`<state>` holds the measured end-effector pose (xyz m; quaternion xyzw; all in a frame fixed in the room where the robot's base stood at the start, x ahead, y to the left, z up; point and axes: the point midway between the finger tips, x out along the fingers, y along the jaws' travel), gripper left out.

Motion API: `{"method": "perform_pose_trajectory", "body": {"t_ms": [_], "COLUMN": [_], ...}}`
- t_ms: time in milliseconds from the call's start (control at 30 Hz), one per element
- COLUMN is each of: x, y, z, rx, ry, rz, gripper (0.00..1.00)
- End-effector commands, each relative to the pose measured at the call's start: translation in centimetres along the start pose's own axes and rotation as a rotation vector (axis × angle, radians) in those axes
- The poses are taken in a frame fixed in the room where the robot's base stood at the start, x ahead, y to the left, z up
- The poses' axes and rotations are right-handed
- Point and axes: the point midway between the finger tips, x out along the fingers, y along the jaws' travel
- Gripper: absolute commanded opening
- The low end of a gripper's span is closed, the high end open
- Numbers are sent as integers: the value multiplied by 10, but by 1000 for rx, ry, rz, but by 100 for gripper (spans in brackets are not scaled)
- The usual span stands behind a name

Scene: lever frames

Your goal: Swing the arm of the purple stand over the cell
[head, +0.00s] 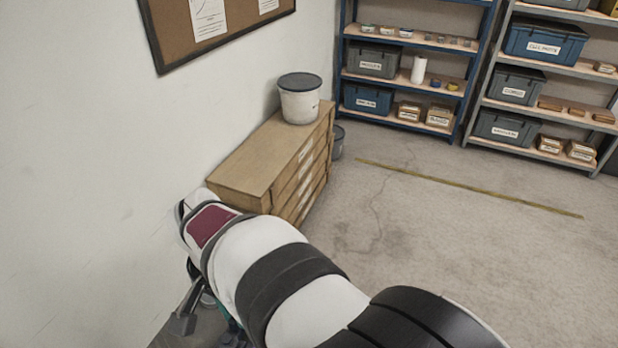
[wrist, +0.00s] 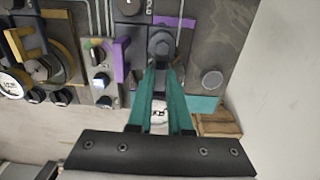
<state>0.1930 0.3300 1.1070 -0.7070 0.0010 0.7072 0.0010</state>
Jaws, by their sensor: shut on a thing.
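In the wrist view my gripper (wrist: 161,70) has two teal fingers that converge on a dark grey part with a round knob (wrist: 160,42). It is shut on that part. A purple bar (wrist: 175,21) lies just beyond the knob, and a purple strip (wrist: 118,60) stands to the left. I cannot tell for sure how these parts join into the purple stand. A white round piece with dark marks (wrist: 159,117) shows between the fingers; I cannot tell whether it is the cell. In the head view my arm hides most of the work area.
In the wrist view, a yellow fixture (wrist: 25,45) with a round white gauge (wrist: 12,85) and a panel with knobs (wrist: 101,78) stand left. A grey disc (wrist: 212,82) and pale wall are right. The head view shows a wooden drawer cabinet (head: 250,155) and shelves (head: 408,55).

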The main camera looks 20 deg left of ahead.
Motion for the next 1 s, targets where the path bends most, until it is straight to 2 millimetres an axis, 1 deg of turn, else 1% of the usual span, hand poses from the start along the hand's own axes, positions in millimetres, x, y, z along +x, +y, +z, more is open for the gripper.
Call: {"method": "perform_pose_trajectory", "body": {"t_ms": [467, 500, 633, 667, 900, 1000], "x": [-1, -1, -1, 0, 0, -6], "y": [0, 1, 1, 1, 0, 0], "z": [-1, -1, -1, -1, 0, 0], "rx": [14, 14, 14, 14, 13, 13], "ry": [3, 3, 2, 2, 1, 1], "rz": [-1, -1, -1, -1, 0, -1], "gripper": [0, 21, 44, 48, 48, 48]}}
